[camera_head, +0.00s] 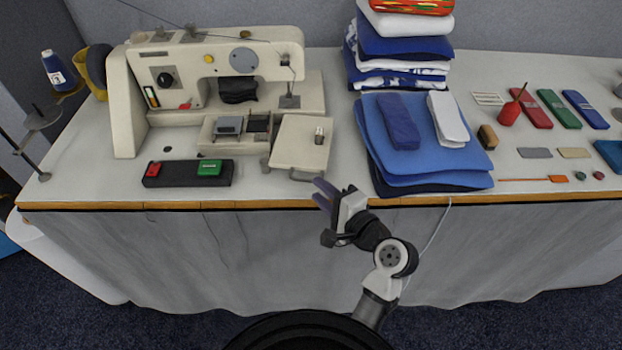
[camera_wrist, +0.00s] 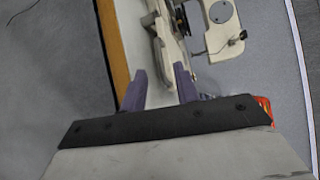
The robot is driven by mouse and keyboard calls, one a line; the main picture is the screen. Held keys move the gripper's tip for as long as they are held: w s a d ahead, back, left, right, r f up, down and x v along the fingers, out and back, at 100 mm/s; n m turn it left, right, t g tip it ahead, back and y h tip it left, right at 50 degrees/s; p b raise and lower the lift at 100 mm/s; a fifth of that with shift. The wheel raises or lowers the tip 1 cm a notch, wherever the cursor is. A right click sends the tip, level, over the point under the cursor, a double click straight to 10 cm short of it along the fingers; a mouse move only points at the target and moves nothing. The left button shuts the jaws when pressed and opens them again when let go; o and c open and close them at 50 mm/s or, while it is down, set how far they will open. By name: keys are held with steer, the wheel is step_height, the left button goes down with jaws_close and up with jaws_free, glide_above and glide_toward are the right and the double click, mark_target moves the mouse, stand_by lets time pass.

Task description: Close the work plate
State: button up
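The cream sewing machine (camera_head: 205,75) stands on the left part of the table. Its work plate (camera_head: 297,148), a cream square with a small metal knob (camera_head: 319,135), sticks out at the machine's front right, beside an open bay (camera_head: 240,128) with dark and grey parts. My gripper (camera_head: 321,194) is near the table's front edge, just right of and in front of the plate, apart from it. In the wrist view its two purple fingers (camera_wrist: 161,82) are spread with nothing between them. Part of the machine (camera_wrist: 215,28) shows beyond them there; I cannot clearly make out the plate.
A black tray (camera_head: 188,182) with a red and a green piece lies left of the plate. Folded blue cloths (camera_head: 425,165) and a tall cloth stack (camera_head: 400,45) stand to the right. A thread stand (camera_head: 40,125) is at far left. The table's wooden edge (camera_head: 130,205) runs along the front.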

steer(key=shift+p+x, duration=0.3)
steer(key=shift+x, duration=1.9)
steer(key=shift+c, duration=0.3)
jaws_close()
